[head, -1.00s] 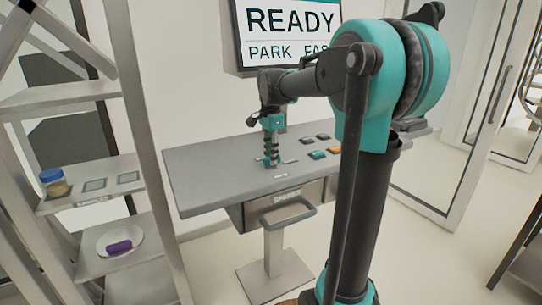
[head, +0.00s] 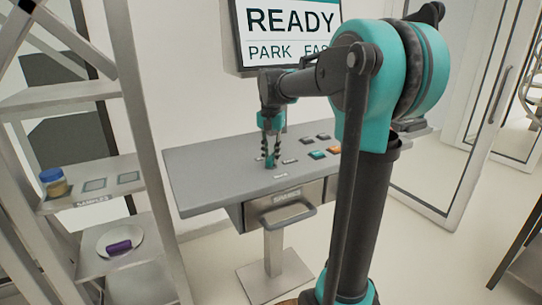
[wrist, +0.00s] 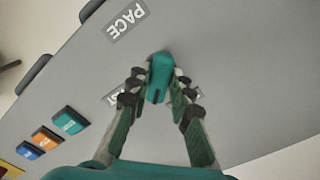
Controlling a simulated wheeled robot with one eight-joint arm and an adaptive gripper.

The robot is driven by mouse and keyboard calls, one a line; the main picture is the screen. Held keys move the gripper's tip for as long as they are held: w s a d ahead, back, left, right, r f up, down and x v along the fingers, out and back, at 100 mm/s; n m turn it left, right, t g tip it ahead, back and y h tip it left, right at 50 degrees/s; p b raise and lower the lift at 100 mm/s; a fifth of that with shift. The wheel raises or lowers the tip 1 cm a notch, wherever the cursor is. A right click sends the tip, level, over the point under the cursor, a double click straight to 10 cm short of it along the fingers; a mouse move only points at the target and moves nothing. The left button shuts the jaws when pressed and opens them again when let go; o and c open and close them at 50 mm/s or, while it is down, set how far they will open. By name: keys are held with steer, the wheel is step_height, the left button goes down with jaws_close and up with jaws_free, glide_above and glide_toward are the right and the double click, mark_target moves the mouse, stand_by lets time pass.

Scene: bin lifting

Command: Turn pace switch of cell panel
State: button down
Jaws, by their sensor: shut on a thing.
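The pace switch (wrist: 158,80) is a teal knob with a dark pointer line, standing on the grey cell panel (wrist: 235,70). In the wrist view my gripper (wrist: 160,88) is shut on it, one finger at each side. The PACE label (wrist: 127,20) lies beyond it. A label left of the knob is partly covered by a finger, and another on the right is mostly hidden. In the head view my gripper (head: 271,158) points down onto the panel (head: 205,170), and the switch is small between the fingertips.
Teal, orange and blue buttons (wrist: 70,121) sit left of the switch in the wrist view. The wall screen (head: 292,30) reads READY with PARK and a partly hidden word below. A shelf (head: 95,210) with a jar and a plate stands left. A drawer handle (head: 288,214) juts from the panel's front.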

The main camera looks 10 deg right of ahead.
mark_target(271, 157)
steer(key=n, duration=0.4)
steer(key=shift+n, duration=0.3)
steer(key=n, duration=0.4)
steer(key=shift+n, duration=0.3)
steer(key=c, duration=1.4)
jaws_free()
steer(key=shift+o, duration=0.2)
step_height(271, 157, up, 12)
